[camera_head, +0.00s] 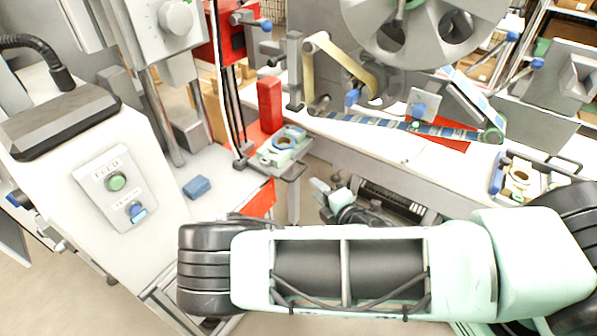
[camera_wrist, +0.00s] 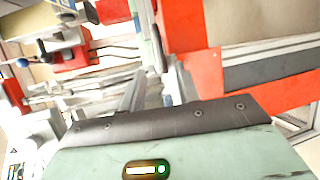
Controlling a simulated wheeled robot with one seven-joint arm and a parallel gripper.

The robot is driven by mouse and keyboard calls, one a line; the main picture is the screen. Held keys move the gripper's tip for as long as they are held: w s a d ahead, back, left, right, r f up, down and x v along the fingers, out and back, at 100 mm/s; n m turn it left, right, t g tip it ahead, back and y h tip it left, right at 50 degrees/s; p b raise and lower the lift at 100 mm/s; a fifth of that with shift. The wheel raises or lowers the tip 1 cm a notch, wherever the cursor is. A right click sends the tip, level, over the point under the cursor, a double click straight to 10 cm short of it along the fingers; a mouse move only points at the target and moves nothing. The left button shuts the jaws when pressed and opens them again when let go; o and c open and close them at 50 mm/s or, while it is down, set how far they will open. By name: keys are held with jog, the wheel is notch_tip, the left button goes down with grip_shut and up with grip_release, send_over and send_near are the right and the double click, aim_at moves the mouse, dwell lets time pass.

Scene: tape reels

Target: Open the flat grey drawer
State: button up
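A flat grey plate (camera_head: 293,172), which may be the front of the flat grey drawer, shows under a pale green fixture (camera_head: 284,146) at the edge of the white machine table. I cannot make out a handle on it. My gripper (camera_head: 325,187) is just below and right of this plate, apart from it in the head view, and partly hidden by its own wrist. In the wrist view, the two grey fingers of my gripper (camera_wrist: 155,82) stand apart with no object clearly held between them. The drawer cannot be told with certainty in the wrist view.
A red block (camera_head: 270,104) stands behind the fixture. A white control box with green and blue buttons (camera_head: 116,183) is at left. A conveyor strip (camera_head: 385,122) and large reel (camera_head: 420,30) are behind. A second fixture (camera_head: 520,178) is at right. Orange-red panels (camera_wrist: 205,80) are close to my fingers.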

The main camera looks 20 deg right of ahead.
aim_at(299, 172)
jog(key=p+x, duration=0.1)
jog(key=x, duration=0.9)
jog(key=shift+w, duration=0.1)
grip_shut()
